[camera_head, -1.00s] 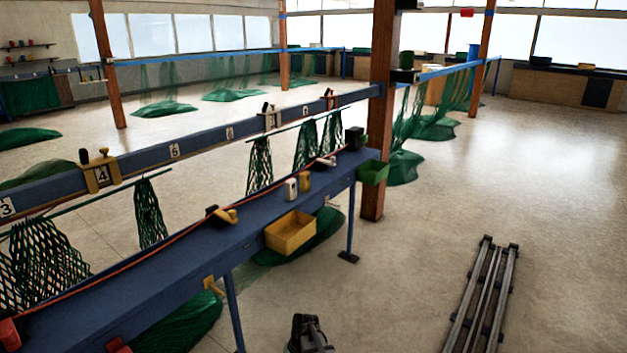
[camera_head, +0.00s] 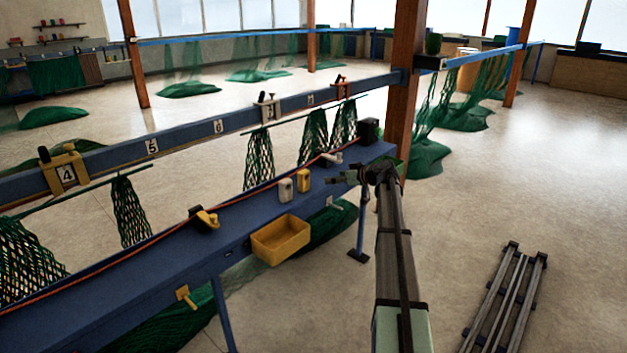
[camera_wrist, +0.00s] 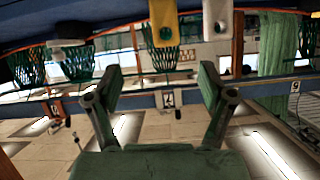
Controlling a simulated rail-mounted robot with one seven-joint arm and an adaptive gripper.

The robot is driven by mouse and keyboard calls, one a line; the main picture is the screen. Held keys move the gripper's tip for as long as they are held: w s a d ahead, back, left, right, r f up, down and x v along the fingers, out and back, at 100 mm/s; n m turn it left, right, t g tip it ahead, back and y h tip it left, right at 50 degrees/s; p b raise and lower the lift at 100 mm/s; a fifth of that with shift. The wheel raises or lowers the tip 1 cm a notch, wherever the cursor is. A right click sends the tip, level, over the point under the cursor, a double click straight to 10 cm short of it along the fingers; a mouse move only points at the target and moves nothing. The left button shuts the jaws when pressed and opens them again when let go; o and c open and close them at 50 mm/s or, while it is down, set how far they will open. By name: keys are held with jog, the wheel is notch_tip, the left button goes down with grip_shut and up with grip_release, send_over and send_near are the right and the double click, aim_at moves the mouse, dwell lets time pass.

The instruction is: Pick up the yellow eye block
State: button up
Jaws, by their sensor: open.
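The yellow eye block (camera_head: 303,181) stands upright on the blue bench, just right of a white eye block (camera_head: 285,190). In the wrist view the picture is upside down; the yellow block (camera_wrist: 163,24) hangs from the top edge, with a hole in it, and its base is cut off. The white block (camera_wrist: 217,16) is to its right there. My gripper (camera_head: 340,176) is at the bench's front edge, to the right of the yellow block and apart from it. In the wrist view its two fingers (camera_wrist: 160,82) are spread, with nothing between them.
The blue bench (camera_head: 150,245) also bears a black-and-yellow tool (camera_head: 204,218), a white fitting (camera_head: 332,158) and a black box (camera_head: 369,130). A yellow bin (camera_head: 281,240) hangs at its front. A wooden post (camera_head: 404,75) stands behind my arm. Green nets hang behind the bench.

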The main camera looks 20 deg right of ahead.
jog(key=n+p, duration=0.1)
jog(key=p, duration=0.2)
send_near(304, 179)
jog(key=x, duration=0.3)
jog(key=d+x, duration=0.1)
jog(key=x, duration=0.2)
jog(key=shift+w+d+f, duration=0.1)
jog(key=shift+w+f, duration=0.3)
jog(key=shift+w, duration=0.15)
jog(key=shift+p+x, duration=1.45)
jog(key=shift+x, duration=1.2)
jog(key=shift+r, duration=0.1)
jog(key=c, duration=1.3)
